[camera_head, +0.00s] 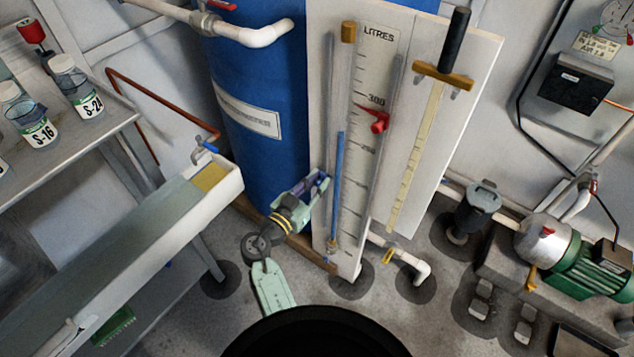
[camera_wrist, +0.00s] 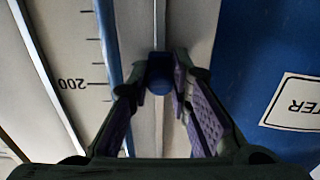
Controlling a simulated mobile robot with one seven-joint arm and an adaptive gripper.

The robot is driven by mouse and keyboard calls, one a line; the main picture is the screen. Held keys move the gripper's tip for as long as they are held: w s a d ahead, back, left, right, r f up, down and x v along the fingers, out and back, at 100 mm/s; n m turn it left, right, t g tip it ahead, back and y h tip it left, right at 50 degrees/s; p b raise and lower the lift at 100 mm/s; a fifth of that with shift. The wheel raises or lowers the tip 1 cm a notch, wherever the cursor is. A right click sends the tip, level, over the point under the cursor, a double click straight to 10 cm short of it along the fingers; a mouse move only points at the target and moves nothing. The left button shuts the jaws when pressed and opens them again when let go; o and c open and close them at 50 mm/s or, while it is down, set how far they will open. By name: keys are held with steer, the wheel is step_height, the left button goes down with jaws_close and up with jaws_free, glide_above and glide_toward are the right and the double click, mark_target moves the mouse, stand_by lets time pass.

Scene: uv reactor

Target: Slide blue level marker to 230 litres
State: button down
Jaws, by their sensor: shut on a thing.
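My gripper (camera_wrist: 161,66) is shut on the blue level marker (camera_wrist: 159,82), which sits between its purple-padded fingertips on a thin vertical rail. In the head view my gripper (camera_head: 319,184) is at the left edge of the litre gauge board, beside the blue liquid column, and hides most of the marker. The scale (camera_head: 369,139) reads LITRES at its top. The wrist view is upside down; there the 200 label (camera_wrist: 72,84) is left of the marker, at about its height in the picture. The marker's exact reading cannot be told.
A red marker (camera_head: 379,121) sits higher on the scale's right side, below 300. A blue tank (camera_head: 262,150) stands behind, a metal trough (camera_head: 150,235) at left, a green pump (camera_head: 590,265) at right.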

step_height(320, 180, up, 10)
steer(key=shift+r, duration=0.25)
steer(key=c, duration=1.8)
jaws_free()
steer(key=v, duration=1.2)
steer(key=shift+s+f, duration=0.1)
